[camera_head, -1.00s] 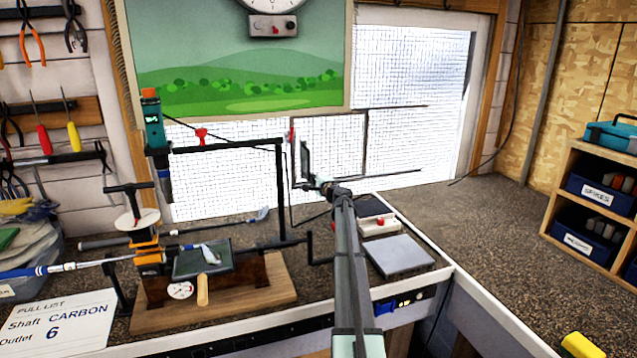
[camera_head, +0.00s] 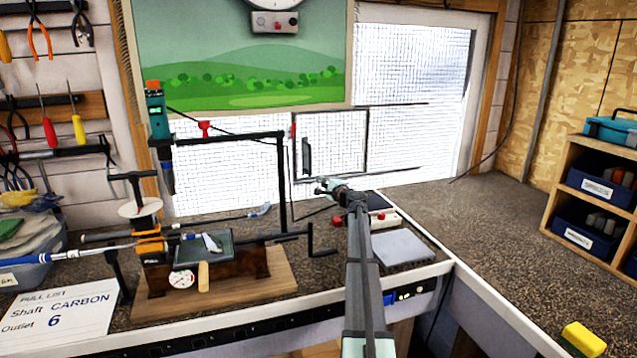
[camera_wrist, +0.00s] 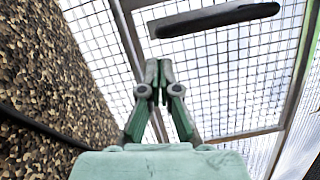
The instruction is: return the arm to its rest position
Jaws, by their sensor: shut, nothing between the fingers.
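My arm (camera_head: 362,262) reaches from the bottom of the head view over the bench's front edge. My gripper (camera_head: 325,186) is at its far end, in front of the lower window pane. In the wrist view my gripper (camera_wrist: 158,72) has its fingertips together, with nothing held. The mesh window (camera_wrist: 230,75) and its dark handle (camera_wrist: 215,20) lie beyond the fingertips. My arm partly hides the items on the bench behind it.
The clamp stand on a wooden base (camera_head: 215,297) stands left of my arm, with a crank (camera_head: 322,250) near it. A grey pad (camera_head: 402,249) and a red-button box (camera_head: 380,219) lie to the right. The right bench (camera_head: 500,240) is mostly clear.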

